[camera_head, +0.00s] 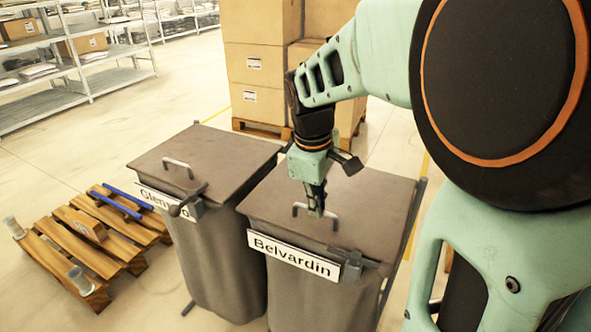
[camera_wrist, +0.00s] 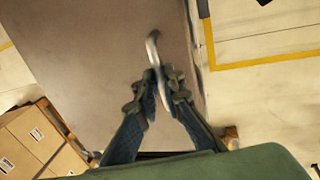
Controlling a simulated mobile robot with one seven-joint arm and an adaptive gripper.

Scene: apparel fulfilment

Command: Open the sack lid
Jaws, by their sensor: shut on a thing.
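Two grey sacks with flat brown lids stand side by side. The right sack (camera_head: 312,300) carries a white label reading "Belvardin" (camera_head: 294,256), and its lid (camera_head: 375,205) lies flat and closed. My gripper (camera_head: 316,208) reaches down from above to this lid's metal handle (camera_head: 300,207). In the wrist view my gripper (camera_wrist: 161,88) is shut on the handle (camera_wrist: 152,48), with the fingers on either side of its bar. A latch (camera_head: 352,266) sits at the lid's front edge. The left sack (camera_head: 215,265) has a partly hidden label, and its lid (camera_head: 205,150) is also closed.
Stacked cartons (camera_head: 254,65) stand on a pallet behind the sacks. Shelves (camera_head: 70,75) stand at the back left. Floor is clear between.

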